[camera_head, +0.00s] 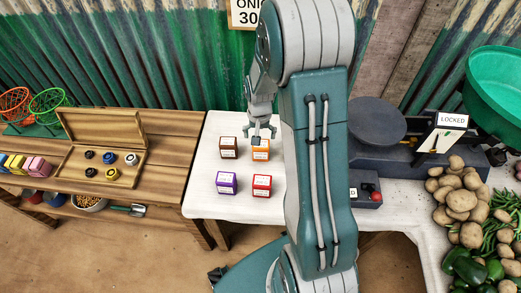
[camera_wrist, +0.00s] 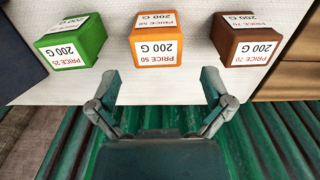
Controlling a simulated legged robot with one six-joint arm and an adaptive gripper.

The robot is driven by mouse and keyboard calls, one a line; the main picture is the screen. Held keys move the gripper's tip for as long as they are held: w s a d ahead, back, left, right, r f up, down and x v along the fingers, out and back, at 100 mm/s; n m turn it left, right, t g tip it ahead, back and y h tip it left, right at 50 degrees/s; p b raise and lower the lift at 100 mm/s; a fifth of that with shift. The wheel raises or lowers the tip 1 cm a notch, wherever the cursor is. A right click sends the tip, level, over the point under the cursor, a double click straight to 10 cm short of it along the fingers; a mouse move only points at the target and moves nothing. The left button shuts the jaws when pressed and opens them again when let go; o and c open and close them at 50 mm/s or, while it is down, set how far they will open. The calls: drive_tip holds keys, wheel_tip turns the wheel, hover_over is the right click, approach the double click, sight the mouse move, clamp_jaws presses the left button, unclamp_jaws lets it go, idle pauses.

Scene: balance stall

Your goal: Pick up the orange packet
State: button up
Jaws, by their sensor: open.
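The orange packet (camera_wrist: 155,40) is a small box with white labels reading "PRICE 50" and "200 G". It stands on the white-covered table (camera_wrist: 117,32) in the wrist view, ahead of my gripper and roughly centred between its fingers. My gripper (camera_wrist: 167,88) is open and empty, with its fingertips apart from the packet. In the head view the orange packet (camera_head: 261,151) is partly covered by my gripper (camera_head: 258,138), which hangs at the back of the table.
A green packet (camera_wrist: 72,40) and a brown packet (camera_wrist: 245,42) flank the orange one with gaps between. Purple (camera_head: 227,182) and red (camera_head: 262,184) packets stand nearer. A scale (camera_head: 377,122), potatoes (camera_head: 462,200) and a wooden weight box (camera_head: 100,168) are farther off.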

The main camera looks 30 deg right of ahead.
sight(261, 150)
drive_tip(key=f, duration=0.5)
drive_tip(key=shift+w+d+f, duration=0.1)
drive_tip(key=shift+w+d, duration=0.05)
drive_tip(key=shift+d, duration=0.15)
drive_tip(key=c, duration=1.1)
drive_tip(key=shift+o, duration=0.2)
